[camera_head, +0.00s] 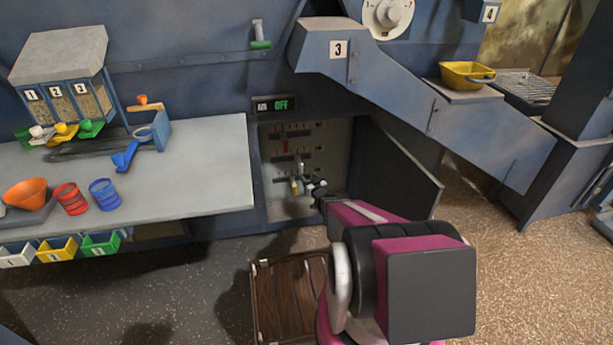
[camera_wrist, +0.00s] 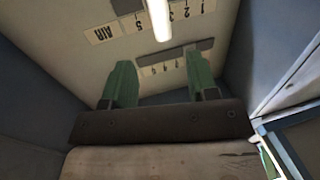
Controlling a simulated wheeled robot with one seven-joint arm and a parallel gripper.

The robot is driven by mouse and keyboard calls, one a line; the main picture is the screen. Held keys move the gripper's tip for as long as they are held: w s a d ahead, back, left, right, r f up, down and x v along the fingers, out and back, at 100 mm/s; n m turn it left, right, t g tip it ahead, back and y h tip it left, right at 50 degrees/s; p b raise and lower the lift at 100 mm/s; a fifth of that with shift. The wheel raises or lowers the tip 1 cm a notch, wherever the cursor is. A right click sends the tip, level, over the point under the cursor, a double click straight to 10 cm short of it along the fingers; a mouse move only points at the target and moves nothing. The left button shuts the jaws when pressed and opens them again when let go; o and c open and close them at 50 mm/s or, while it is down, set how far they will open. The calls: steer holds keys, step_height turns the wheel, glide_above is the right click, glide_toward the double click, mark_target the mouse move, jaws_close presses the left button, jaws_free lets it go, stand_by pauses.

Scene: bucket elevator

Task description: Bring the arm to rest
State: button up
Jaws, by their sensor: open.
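My arm reaches forward from the bottom of the head view, and my gripper (camera_head: 312,187) is at the open cabinet (camera_head: 335,140) under the OFF display (camera_head: 280,104). In the wrist view my gripper (camera_wrist: 160,85) shows two green fingers spread apart with nothing between them. The cabinet's back panel (camera_wrist: 85,50) faces them, with scale labels and slots that look upside down. A pale lever (camera_wrist: 158,20) stands out at the top of that view, beyond the fingertips. In the head view a red lever (camera_head: 286,147) sits higher on the panel; lower levers are partly hidden by my gripper.
The cabinet door (camera_head: 395,170) stands open to the right of my arm. A grey worktable (camera_head: 190,170) with cups, an orange funnel (camera_head: 27,193) and scoops is at left. A wooden slatted platform (camera_head: 288,295) lies on the floor. A blue chute (camera_head: 430,110) slopes down at right.

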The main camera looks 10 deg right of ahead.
stand_by(0.4)
steer(key=s+a+r+g+h, duration=0.1)
steer(key=s+r+g, duration=0.4)
steer(key=s, duration=0.3)
steer(key=s+a+r+m+g+h, duration=0.1)
steer(key=s+a+r+g, duration=0.1)
steer(key=s+r+g, duration=0.3)
steer(key=s+a+r+m+g+h, duration=0.1)
steer(key=s+r+g, duration=0.5)
steer(key=s, duration=0.7)
steer(key=shift+s+a+g, duration=0.25)
steer(key=shift+a+g, duration=0.45)
steer(key=shift+g, duration=0.1)
